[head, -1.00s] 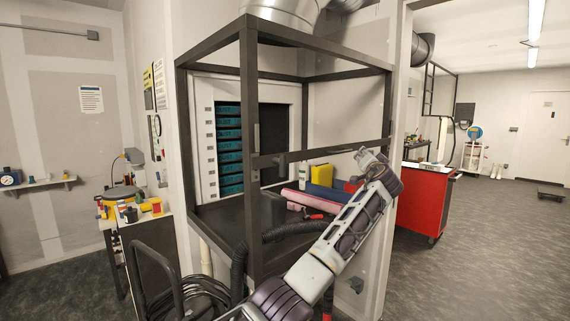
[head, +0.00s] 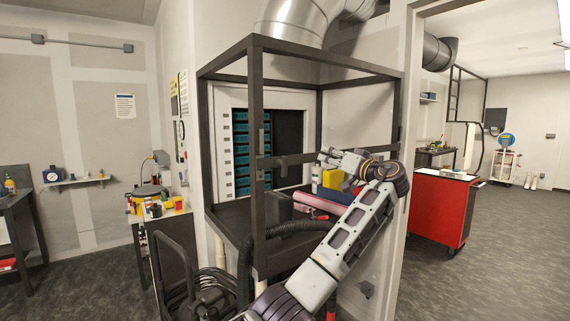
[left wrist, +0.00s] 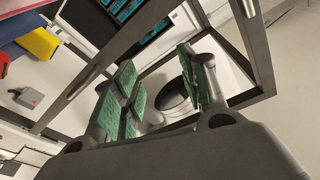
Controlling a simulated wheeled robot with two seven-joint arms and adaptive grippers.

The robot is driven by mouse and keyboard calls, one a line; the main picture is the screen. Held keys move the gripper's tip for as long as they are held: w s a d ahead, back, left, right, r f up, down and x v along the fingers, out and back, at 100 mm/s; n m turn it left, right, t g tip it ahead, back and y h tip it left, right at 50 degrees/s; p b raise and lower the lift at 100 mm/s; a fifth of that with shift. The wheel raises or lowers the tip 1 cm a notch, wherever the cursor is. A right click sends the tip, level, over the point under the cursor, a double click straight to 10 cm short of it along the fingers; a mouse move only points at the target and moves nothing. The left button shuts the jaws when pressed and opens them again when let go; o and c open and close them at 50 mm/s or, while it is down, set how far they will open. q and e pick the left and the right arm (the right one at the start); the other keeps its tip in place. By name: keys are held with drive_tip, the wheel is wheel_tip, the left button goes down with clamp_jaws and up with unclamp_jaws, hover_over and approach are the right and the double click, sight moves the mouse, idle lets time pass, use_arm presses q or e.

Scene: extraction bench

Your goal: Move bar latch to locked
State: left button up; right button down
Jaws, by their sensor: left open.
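A dark bar (head: 300,158) runs level across the front of the black open frame (head: 258,110), from its left front post toward the right one. A small dark block, perhaps the latch's handle, sits on it near the left post; I cannot tell its locked state. Dark frame bars lie beyond the fingers. My right gripper is not in view.
A red cabinet (head: 440,208) stands right, beyond the wall edge.

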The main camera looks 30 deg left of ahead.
sight(287, 161)
use_arm(q)
drive_tip(key=s+a+f+n+g, duration=0.2)
drive_tip(key=s+n+g, duration=0.3)
drive_tip(key=s+n, duration=0.1)
drive_tip(key=shift+a+f+n+g, duration=0.2)
drive_tip(key=shift+f+n+g, duration=0.1)
drive_tip(key=shift+n+g, duration=0.1)
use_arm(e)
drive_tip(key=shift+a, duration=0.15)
use_arm(q)
drive_tip(key=a, duration=0.3)
drive_tip(key=w+a+p, duration=0.1)
drive_tip(key=a, duration=0.2)
drive_tip(key=a+p, duration=0.1)
drive_tip(key=a, duration=0.2)
drive_tip(key=shift+w+a+r, duration=0.1)
drive_tip(key=shift+w+a, duration=0.05)
drive_tip(key=shift+w, duration=0.2)
drive_tip(key=a, duration=0.1)
drive_tip(key=a+p, duration=0.1)
drive_tip(key=a, duration=0.1)
drive_tip(key=shift+w, duration=0.3)
drive_tip(key=shift+w+a, duration=0.15)
drive_tip(key=shift+a, duration=0.45)
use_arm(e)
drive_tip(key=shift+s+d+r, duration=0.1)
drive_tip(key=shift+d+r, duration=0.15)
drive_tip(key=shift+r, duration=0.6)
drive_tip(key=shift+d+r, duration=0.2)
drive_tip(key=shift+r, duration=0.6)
